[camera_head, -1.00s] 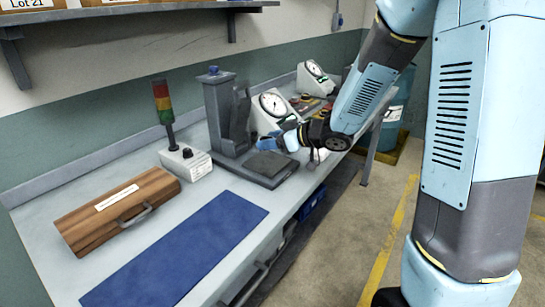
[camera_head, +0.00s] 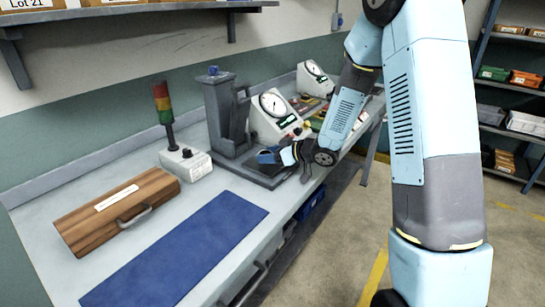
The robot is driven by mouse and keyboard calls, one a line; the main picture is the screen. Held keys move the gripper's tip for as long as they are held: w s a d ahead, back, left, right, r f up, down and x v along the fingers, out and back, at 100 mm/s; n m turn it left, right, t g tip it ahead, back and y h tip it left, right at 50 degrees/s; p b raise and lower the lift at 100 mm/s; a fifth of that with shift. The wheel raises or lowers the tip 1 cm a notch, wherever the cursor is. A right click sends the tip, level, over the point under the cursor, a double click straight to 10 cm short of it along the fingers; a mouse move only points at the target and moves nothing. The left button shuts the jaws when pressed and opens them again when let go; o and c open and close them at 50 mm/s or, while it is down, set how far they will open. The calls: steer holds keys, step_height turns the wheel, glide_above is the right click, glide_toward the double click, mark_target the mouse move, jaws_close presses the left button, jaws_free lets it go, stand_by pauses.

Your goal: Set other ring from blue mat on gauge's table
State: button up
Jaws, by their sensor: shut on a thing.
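The blue mat (camera_head: 185,245) lies flat at the front of the bench, with no ring on it. The gauge is a grey column stand (camera_head: 218,112) behind the mat. Its low table and base (camera_head: 248,172) are partly covered by my gripper. My gripper (camera_head: 266,156) is over the gauge's table, reaching in from the right, and is shut on the ring. The ring is too small and too hidden by the fingers to make out. I cannot tell whether it touches the table.
A dial box (camera_head: 274,116) stands right of the column, with another (camera_head: 314,78) further back. A signal lamp (camera_head: 165,110) on a white box and a brown wooden case (camera_head: 118,212) stand at left. Blue bins (camera_head: 312,203) sit below the bench.

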steer(key=shift+f, duration=0.3)
steer(key=shift+f, duration=0.15)
steer(key=o, duration=1.1)
